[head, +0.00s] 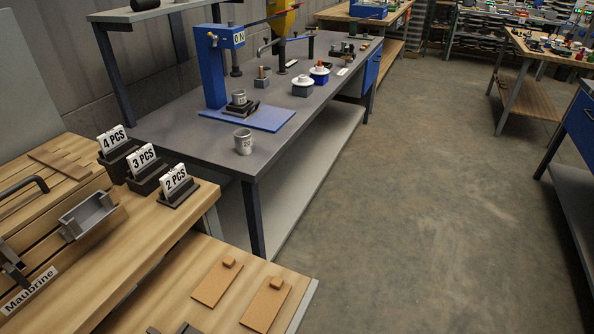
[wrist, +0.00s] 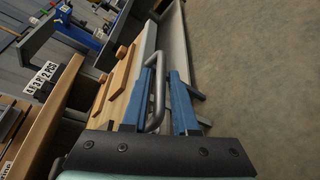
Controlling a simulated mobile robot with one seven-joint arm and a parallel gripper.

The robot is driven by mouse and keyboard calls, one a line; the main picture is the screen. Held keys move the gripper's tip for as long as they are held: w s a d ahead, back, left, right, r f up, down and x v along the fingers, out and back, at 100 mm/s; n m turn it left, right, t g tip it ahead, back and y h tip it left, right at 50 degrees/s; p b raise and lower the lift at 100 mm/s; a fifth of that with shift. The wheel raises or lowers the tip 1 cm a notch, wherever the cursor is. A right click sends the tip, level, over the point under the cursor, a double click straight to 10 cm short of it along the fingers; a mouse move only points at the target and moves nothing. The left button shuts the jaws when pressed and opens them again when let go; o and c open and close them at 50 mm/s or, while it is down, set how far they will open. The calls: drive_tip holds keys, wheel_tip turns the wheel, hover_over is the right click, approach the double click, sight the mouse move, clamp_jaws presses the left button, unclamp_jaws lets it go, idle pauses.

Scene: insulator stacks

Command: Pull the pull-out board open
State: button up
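The pull-out board (head: 238,318) is a pale wooden shelf with a light grey front edge, at the bottom of the head view below the workbench top. It extends out past the bench top's edge. In the wrist view the board (wrist: 127,75) lies left of my gripper, its grey edge facing the fingers. A grey metal bar handle (wrist: 158,92) stands out at that edge. My gripper (wrist: 161,80) has its two blue fingers apart, one on each side of the handle, with gaps visible. My gripper is not seen in the head view.
Two small wooden plates with knobs (head: 218,282) (head: 266,303) lie on the board. Signs on black holders (head: 175,183) stand on the bench top. A dark-topped table (head: 215,148) with a blue press (head: 212,65) stands beyond. Concrete floor (head: 420,200) to the right is clear.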

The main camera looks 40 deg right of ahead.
drive_tip(key=v, duration=1.3)
drive_tip(key=shift+f, duration=0.1)
